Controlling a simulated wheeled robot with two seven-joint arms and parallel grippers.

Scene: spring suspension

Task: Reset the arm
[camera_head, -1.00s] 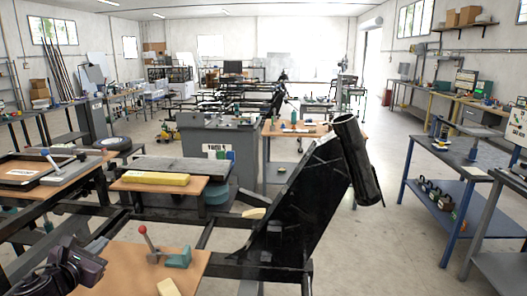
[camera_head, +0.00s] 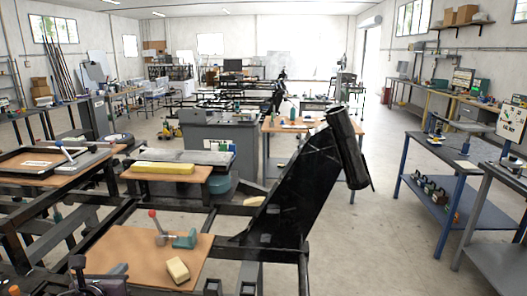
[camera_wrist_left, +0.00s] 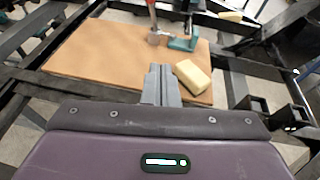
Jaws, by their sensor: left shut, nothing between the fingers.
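My left gripper (camera_wrist_left: 161,75) is shut with nothing between its fingers. In the left wrist view its grey fingers point out over a brown board, beside a cream block (camera_wrist_left: 193,76). I cannot tell whether they touch either. In the head view part of my left gripper (camera_head: 95,285) shows dark at the bottom left edge, by the near side of the board (camera_head: 130,262). The block also shows in the head view (camera_head: 178,270), lying on the board near a teal clamp (camera_head: 185,239) with a red-knobbed lever. My right gripper is out of view.
A black steel frame carries the board, with a tall slanted black plate and tube (camera_head: 300,190) on its right. A yellow block (camera_head: 162,168) lies on another board behind. Blue-legged workbenches (camera_head: 455,158) stand right. Open floor (camera_head: 380,250) lies between.

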